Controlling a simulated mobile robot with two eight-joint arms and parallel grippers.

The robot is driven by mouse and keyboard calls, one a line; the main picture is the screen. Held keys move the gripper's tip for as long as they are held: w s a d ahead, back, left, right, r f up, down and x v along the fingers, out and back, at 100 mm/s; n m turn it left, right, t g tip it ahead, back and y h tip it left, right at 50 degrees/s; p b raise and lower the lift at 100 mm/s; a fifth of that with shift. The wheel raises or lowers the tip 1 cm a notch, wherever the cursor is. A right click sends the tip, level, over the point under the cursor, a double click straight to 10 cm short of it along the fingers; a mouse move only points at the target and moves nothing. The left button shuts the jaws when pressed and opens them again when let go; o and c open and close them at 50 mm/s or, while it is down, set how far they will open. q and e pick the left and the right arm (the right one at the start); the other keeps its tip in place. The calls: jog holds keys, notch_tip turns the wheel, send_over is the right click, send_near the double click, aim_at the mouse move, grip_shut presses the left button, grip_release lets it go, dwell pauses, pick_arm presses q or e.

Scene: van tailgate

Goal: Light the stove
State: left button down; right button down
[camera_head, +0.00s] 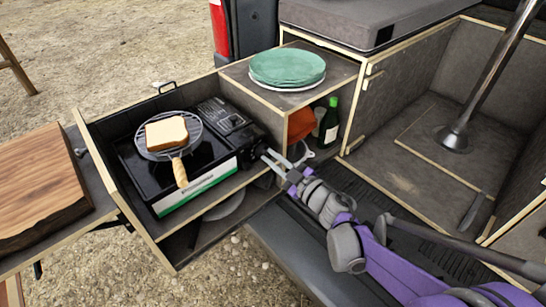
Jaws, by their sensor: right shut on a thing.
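The black portable gas stove (125,152) with a white and green front sits in the pulled-out drawer. A round wire grill (196,145) with a wooden handle (180,174) lies on it, bearing a slice of bread (167,133). No flame can be made out. My right gripper (270,157) reaches from the right to the stove's right end and is shut on what appears to be the stove's knob. The knob is mostly hidden by the fingers. My left gripper is not in view.
Green plates (287,66) are stacked on the shelf above right. A green bottle (329,124) and an orange item (301,124) stand inside the compartment below. A wooden board (38,182) lies left of the drawer. A metal pole (492,75) rises at right.

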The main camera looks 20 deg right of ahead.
jog(key=n, duration=0.4)
jog(key=shift+n+p, duration=0.3)
jog(key=shift+p, duration=0.1)
jog(key=n, duration=0.4)
jog(key=shift+n+p, duration=0.3)
jog(key=shift+p, duration=0.05)
jog(key=n, duration=0.4)
jog(key=shift+n+p, duration=0.3)
jog(key=shift+p, duration=0.05)
jog(key=shift+n, duration=2.1)
jog(key=c, duration=0.9)
grip_release()
jog(key=shift+o, duration=0.2)
jog(key=p+v, duration=0.1)
jog(key=v, duration=0.9)
jog(key=shift+s, duration=0.4)
